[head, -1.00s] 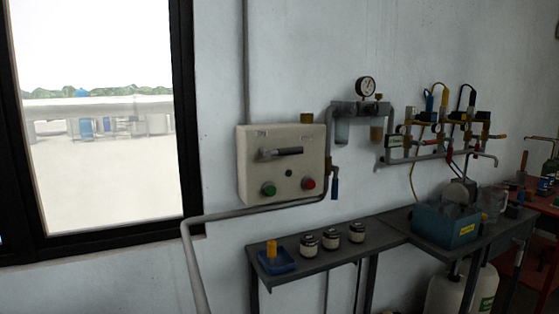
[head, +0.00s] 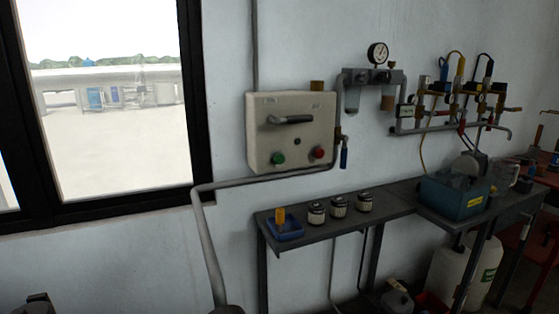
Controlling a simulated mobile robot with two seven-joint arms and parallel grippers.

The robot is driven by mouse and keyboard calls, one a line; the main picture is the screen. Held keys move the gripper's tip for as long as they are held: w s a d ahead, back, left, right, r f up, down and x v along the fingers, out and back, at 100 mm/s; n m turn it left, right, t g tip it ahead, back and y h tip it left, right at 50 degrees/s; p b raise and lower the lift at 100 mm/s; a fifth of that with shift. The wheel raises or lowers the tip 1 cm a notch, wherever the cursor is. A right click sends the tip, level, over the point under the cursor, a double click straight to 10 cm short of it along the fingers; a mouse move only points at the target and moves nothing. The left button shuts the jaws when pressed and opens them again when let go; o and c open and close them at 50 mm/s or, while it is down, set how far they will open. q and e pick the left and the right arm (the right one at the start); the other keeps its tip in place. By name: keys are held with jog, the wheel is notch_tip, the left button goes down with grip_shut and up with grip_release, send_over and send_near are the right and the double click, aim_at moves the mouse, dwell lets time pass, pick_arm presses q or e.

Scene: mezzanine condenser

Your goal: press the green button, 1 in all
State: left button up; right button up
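The green button (head: 278,159) sits at the lower left of a beige control box (head: 291,106) on the wall. It is round and stands out from the box face. A red button (head: 318,152) is at the lower right of the same box. A dark lever handle (head: 291,119) crosses the box above them, and a small black knob (head: 297,141) lies between. Nothing touches the green button. Neither gripper's fingers can be made out in the head view.
A grey pipe (head: 205,235) runs below the box and bends down. A dark shelf (head: 330,221) underneath holds a blue tray (head: 285,231) and several small jars (head: 339,207). A window (head: 110,125) is at left. Dark shapes at the bottom left edge are unclear.

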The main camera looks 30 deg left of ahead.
pick_arm(q)
grip_shut()
dwell(0.3)
jog(key=shift+a, duration=0.1)
dwell(1.1)
